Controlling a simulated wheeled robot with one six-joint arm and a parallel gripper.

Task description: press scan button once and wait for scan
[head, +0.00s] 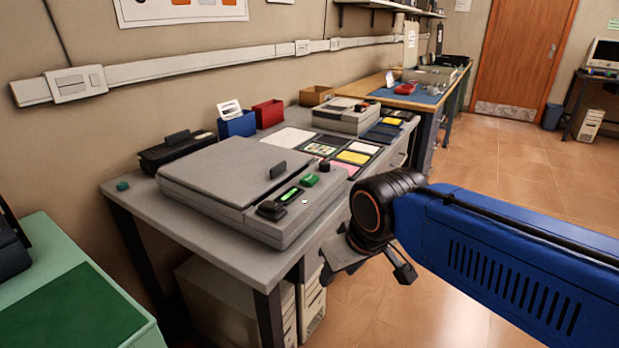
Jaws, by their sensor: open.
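A grey flatbed scanner (215,180) with its lid closed sits on the grey table (135,205) in the head view. Its control strip on the right side carries a raised green button (309,180), a small green-lit display (290,195), a dark knob (324,165) and a black block (270,210). Which control is the scan button cannot be read; no label is legible. My gripper (372,272) is open and empty, to the right of and lower in the picture than the scanner's controls, apart from them. My wrist partly hides the gripper.
Behind the scanner are a black device (175,152), a blue bin (237,125), a red bin (268,113) and several coloured cards. A green-topped surface (75,290) is at the lower left. Open tiled floor (500,185) lies to the right.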

